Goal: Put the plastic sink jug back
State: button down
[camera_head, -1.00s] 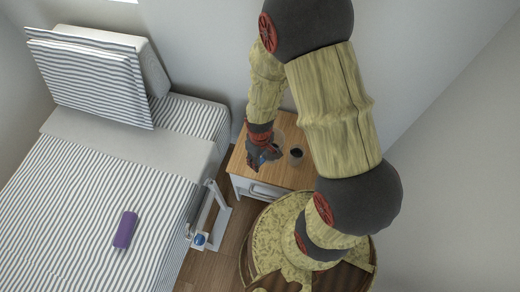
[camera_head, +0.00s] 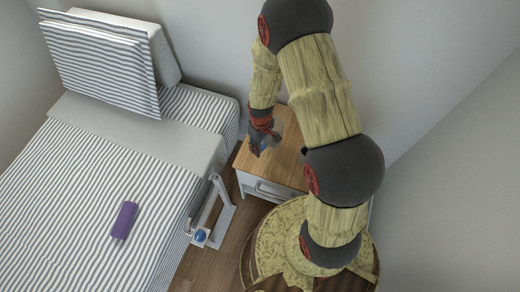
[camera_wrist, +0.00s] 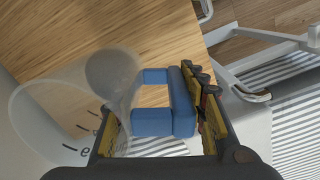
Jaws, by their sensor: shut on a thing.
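The plastic jug (camera_wrist: 48,112) is clear, with dark measuring marks and a blue handle (camera_wrist: 150,122). In the wrist view, its body fills the left side and the handle lies between my fingers. My gripper (camera_wrist: 160,115) is shut on the jug by this handle. In the head view, my gripper (camera_head: 258,142) is over the left part of the wooden-topped bedside cabinet (camera_head: 288,170). The jug's body is hard to make out there. I cannot tell whether its base touches the top.
A striped bed (camera_head: 70,200) with a purple roll (camera_head: 124,220) stands at the left. A white rail frame (camera_head: 218,208) with a blue knob (camera_head: 200,236) lies between bed and cabinet. A wall stands behind the cabinet. My arm covers the cabinet's right side.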

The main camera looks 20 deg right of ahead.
jog(key=shift+w+d+f, duration=0.1)
jog(key=shift+w+f, duration=0.45)
jog(key=shift+f, duration=0.1)
jog(key=shift+w+f+b, duration=0.15)
jog(key=shift+f+b, duration=0.4)
jog(key=shift+f, duration=0.3)
jog(key=shift+w+f+b, duration=0.1)
jog(key=shift+f+b, duration=0.45)
jog(key=shift+f, duration=0.3)
jog(key=shift+f, duration=0.15)
jog(key=c, duration=1.1)
grip_release()
jog(key=shift+o, duration=0.2)
